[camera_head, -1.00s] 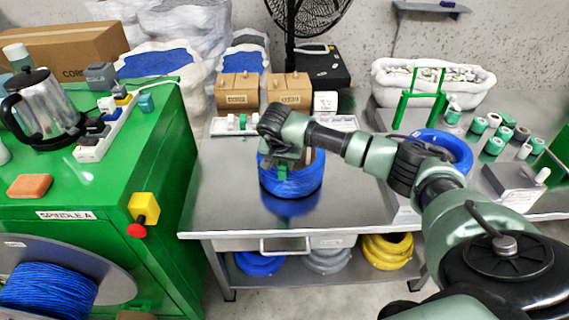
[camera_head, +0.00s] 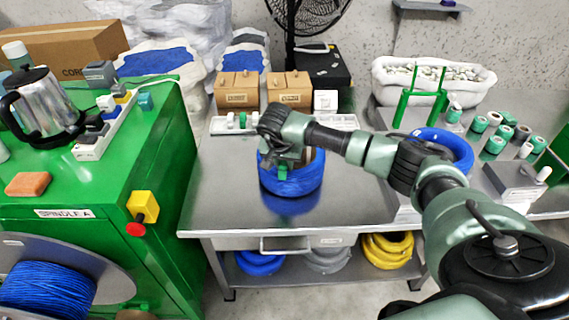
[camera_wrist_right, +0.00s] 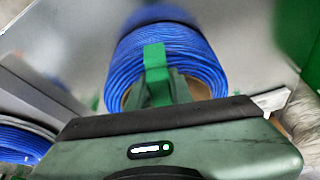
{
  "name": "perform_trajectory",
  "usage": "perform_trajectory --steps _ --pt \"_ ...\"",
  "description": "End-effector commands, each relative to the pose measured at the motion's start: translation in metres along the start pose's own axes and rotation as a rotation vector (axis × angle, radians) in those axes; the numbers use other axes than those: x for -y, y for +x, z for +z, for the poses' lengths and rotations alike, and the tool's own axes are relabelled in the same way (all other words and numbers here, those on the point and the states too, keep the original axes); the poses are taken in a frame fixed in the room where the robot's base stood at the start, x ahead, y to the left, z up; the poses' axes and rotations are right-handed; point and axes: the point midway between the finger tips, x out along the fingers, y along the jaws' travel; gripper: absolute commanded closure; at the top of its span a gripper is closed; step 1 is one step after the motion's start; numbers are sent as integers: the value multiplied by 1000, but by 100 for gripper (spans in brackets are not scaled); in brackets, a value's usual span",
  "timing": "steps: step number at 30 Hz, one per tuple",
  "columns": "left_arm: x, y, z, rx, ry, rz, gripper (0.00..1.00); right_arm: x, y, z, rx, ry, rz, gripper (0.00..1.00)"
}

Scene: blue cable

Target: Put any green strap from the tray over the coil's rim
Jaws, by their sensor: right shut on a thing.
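The blue cable coil (camera_head: 305,184) lies on the steel bench, and its windings fill the middle of the right wrist view (camera_wrist_right: 185,50). My right gripper (camera_head: 284,163) is over the coil's near left rim, pointing down, shut on a green strap (camera_head: 283,173). In the right wrist view the strap (camera_wrist_right: 155,62) stands between the fingers, in front of the coil's windings. Whether it touches the rim I cannot tell. The tray (camera_head: 341,122) lies behind the coil, with a green strap (camera_head: 243,120) and white ones in its left part; my wrist hides its middle. My left gripper is not in view.
Cardboard boxes (camera_head: 290,90) stand behind the tray. A second blue coil (camera_head: 445,143) and a green stand (camera_head: 421,95) are to the right, beyond my arm. The green spindle cabinet (camera_head: 160,175) borders the bench at left. The bench front is clear.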

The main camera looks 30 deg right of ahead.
Motion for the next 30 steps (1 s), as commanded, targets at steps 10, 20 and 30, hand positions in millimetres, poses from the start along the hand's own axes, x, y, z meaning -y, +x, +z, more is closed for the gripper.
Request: perform_trajectory --steps 10,20,30 --pt "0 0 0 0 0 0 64 0 0 0 0 0 0 72" --pt "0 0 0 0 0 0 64 0 0 0 0 0 0 46" --pt "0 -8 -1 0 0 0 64 0 -11 -5 -1 0 0 46"
